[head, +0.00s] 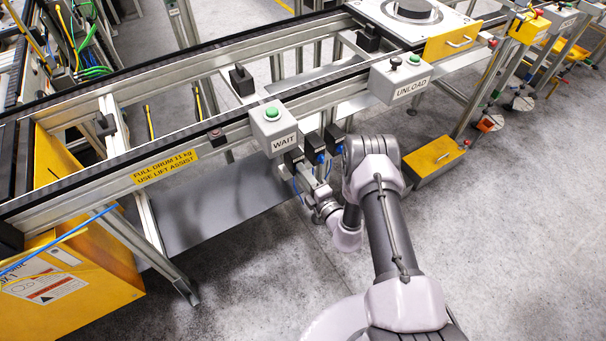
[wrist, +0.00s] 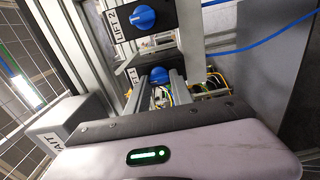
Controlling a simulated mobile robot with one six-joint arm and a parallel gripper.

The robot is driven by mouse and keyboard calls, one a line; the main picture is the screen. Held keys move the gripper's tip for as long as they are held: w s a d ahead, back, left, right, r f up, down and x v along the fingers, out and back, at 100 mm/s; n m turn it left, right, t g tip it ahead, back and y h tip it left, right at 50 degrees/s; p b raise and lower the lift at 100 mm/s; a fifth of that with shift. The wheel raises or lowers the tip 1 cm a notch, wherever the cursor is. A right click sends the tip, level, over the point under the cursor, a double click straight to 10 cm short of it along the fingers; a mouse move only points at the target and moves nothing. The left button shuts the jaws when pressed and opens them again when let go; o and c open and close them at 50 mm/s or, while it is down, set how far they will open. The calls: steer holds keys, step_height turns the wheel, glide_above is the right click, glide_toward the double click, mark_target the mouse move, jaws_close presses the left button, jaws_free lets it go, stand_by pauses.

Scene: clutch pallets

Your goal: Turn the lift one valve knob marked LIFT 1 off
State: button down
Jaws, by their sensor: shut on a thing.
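The LIFT 1 valve knob (wrist: 159,75) is blue and sits on a dark valve block in the wrist view. Its label (wrist: 131,84) is partly covered, with only the end of the marking showing. My gripper (wrist: 161,80) has one finger on each side of this knob and is shut on it. The fingers hide part of the knob, so its exact angle is hard to read. In the head view my gripper reaches the valve blocks below the conveyor rail, and the held knob cannot be made out there.
The LIFT 2 knob (wrist: 140,17), also blue, is just beyond in the wrist view. The WAIT box (head: 273,127) with a green button is close beside the valves. A blue hose (wrist: 230,48) runs off to the right. A yellow box (head: 436,160) stands right of my arm.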

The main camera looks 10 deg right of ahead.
stand_by(0.5)
steer(key=c, duration=1.1)
jaws_free()
steer(key=p+v, duration=0.6)
steer(key=v, duration=1.1)
steer(key=shift+s+d, duration=0.1)
steer(key=shift+s, duration=0.05)
